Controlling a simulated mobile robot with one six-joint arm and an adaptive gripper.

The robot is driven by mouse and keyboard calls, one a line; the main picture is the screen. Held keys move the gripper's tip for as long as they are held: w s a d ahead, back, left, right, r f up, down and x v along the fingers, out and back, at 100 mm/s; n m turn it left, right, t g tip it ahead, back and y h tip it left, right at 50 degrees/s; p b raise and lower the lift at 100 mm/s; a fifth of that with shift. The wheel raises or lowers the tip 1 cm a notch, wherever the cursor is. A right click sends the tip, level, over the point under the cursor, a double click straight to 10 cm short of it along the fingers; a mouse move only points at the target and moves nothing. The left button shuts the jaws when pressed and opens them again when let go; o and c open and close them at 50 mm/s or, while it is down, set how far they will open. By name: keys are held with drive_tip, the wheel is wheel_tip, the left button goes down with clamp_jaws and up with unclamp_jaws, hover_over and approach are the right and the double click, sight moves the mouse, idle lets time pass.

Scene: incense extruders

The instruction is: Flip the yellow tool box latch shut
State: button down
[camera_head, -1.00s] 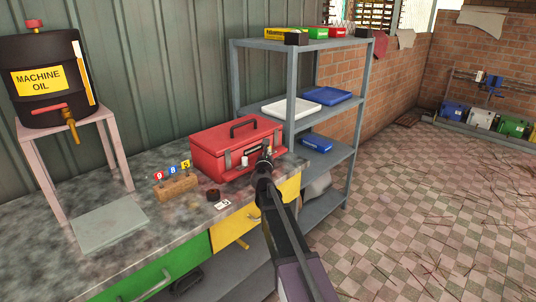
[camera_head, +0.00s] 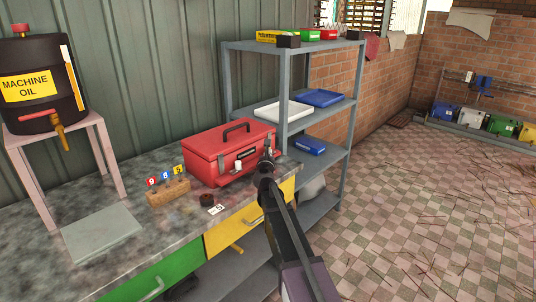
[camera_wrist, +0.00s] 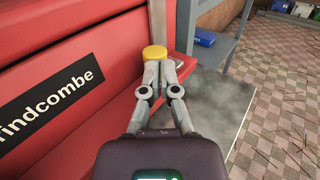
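The red tool box (camera_head: 205,160) stands closed on the workbench in the head view. Its red front with a black name label also fills the left of the wrist view (camera_wrist: 85,115). The round yellow latch knob (camera_wrist: 155,52) sits on the box's front in the wrist view, just beyond my fingertips. I cannot tell whether they touch it. My gripper (camera_wrist: 163,72) has its fingertips together, with nothing visible between them. In the head view my gripper (camera_head: 267,160) is at the box's right front and hides the yellow latch. A white latch knob (camera_head: 238,166) shows further left.
The workbench (camera_head: 185,225) carries a wooden block (camera_head: 168,191) with number tags, a small dark round piece (camera_head: 207,200) and an oil drum (camera_head: 40,85) on a stand. A grey shelf rack (camera_head: 285,105) stands close behind on the right. Open tiled floor lies right.

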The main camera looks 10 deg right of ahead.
drive_tip(key=v, duration=1.4)
drive_tip(key=shift+s, duration=0.15)
